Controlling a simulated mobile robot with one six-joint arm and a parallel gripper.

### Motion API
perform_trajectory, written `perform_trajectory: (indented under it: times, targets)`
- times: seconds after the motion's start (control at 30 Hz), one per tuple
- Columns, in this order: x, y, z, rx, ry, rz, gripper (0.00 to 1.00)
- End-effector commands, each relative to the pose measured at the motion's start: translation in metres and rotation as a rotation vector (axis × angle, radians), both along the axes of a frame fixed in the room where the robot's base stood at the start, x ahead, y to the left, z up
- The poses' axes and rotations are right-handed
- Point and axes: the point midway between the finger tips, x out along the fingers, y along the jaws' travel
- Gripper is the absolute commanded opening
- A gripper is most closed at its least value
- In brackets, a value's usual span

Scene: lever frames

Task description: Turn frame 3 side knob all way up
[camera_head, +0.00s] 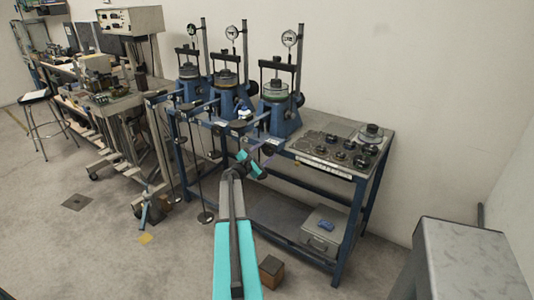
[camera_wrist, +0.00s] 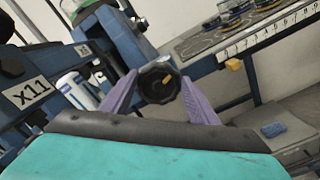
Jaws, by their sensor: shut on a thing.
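The three blue lever frames stand in a row on the bench, and I take the rightmost (camera_head: 280,115) as frame 3. In the head view my gripper (camera_head: 262,156) is at the bench's front, below the rightmost frame. The knob cannot be made out clearly there.
A black-and-blue beam with an "x11" label (camera_wrist: 28,94) and a white cylinder (camera_wrist: 75,86) are close on the left. The bench edge with a white scale (camera_wrist: 262,36) runs right. A grey case (camera_head: 321,230) is on the lower shelf.

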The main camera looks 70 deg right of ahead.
Motion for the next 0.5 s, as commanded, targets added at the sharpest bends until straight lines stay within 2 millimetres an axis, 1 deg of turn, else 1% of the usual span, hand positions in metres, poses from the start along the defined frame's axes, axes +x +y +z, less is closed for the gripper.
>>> perform_trajectory:
  times: [0.03, 0.5]
  targets:
    - [-0.0027, 0.0009, -0.0056, -0.002, -0.013, -0.005, 0.32]
    - [-0.0042, 0.0012, -0.0043, -0.017, -0.083, -0.007, 0.32]
